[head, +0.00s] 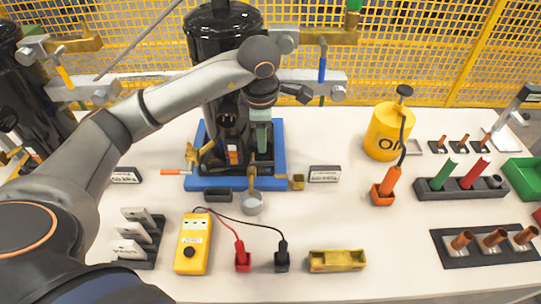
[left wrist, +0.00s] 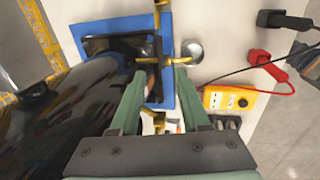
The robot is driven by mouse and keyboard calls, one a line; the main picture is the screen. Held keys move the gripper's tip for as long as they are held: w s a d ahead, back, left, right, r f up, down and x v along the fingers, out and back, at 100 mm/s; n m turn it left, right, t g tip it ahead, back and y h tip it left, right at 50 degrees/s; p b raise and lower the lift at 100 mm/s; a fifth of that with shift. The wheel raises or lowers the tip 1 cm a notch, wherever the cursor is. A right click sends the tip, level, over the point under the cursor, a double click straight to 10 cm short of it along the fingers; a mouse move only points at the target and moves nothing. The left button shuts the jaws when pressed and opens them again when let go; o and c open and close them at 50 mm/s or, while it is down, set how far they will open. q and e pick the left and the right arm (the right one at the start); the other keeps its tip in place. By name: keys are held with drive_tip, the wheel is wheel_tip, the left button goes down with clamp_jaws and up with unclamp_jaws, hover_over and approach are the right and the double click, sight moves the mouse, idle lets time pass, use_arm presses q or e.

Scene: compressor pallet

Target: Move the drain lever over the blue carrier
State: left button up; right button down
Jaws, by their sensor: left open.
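The blue carrier (head: 275,180) lies flat on the table under a black compressor (head: 222,30); it also shows in the left wrist view (left wrist: 100,27). The drain lever (head: 173,172) has an orange end and sticks out past the carrier's left edge, near a brass fitting (head: 191,154). In the left wrist view an orange and white bit (left wrist: 178,125), probably the lever, shows between the fingers. My left gripper (head: 260,143) is above the carrier in front of the compressor, its green fingers (left wrist: 162,73) apart, with brass pipework between and beyond them.
A yellow meter (head: 192,243) with red and black leads, a card rack (head: 140,238) and a yellow tray (head: 337,261) stand in front. A yellow canister (head: 386,131) is at right. Table between carrier and canister is mostly free.

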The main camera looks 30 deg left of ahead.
sight(263, 164)
use_arm(q)
drive_tip(key=f, duration=0.3)
drive_tip(key=w+f, duration=0.1)
drive_tip(key=f, duration=0.3)
drive_tip(key=a+f, duration=0.1)
drive_tip(key=f, duration=0.2)
drive_tip(key=shift+w+f, duration=0.15)
drive_tip(key=shift+w, duration=0.25)
clamp_jaws()
